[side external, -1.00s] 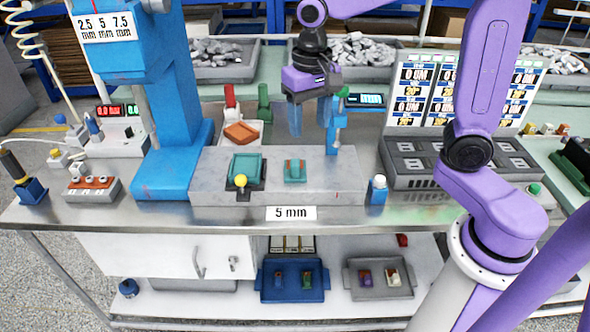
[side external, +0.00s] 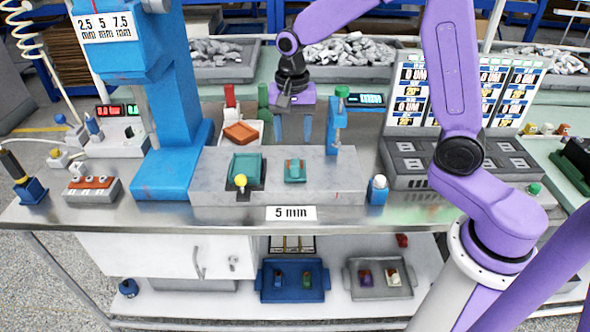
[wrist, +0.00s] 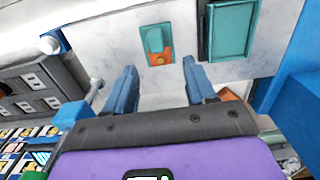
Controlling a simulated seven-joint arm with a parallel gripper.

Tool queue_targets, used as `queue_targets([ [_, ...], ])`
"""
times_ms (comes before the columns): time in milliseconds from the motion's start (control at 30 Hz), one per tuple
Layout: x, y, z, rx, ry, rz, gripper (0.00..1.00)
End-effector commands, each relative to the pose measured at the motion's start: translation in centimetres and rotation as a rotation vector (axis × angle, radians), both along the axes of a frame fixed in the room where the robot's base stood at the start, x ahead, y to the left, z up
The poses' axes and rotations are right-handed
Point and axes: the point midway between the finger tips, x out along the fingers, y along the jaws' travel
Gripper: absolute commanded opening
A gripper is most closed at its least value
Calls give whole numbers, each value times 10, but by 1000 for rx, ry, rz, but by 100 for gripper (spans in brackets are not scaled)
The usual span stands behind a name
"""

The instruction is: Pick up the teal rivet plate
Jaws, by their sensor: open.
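A small teal plate with an orange part on it (side external: 295,171), which looks like the rivet plate, lies on the grey block (side external: 333,178). It also shows in the wrist view (wrist: 153,40), just beyond my fingertips. My gripper (side external: 293,135) is above and behind it in the side view, pointing down with two blue fingers apart. In the wrist view my gripper (wrist: 159,66) is empty, and the plate is roughly in line with the gap. A larger teal plate in a dark frame (side external: 247,166) sits to the left on the same block, with a yellow knob in front.
A blue press column (side external: 180,100) stands left of the block. A blue post with a green knob (side external: 337,125) rises at the block's back right. An orange piece lies in a white tray (side external: 240,132) behind the block. A small blue bottle (side external: 378,189) stands to the right.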

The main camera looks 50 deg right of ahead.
Motion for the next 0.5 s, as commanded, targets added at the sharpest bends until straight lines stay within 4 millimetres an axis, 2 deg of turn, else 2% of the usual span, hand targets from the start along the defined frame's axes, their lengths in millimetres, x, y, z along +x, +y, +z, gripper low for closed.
queue_targets([
  [100,-1,-1,-21,-1,4,1,55],
  [200,0,-1,-33,-1,2,0,55],
  [500,-1,-4,-55,-1,4,-1,55],
])
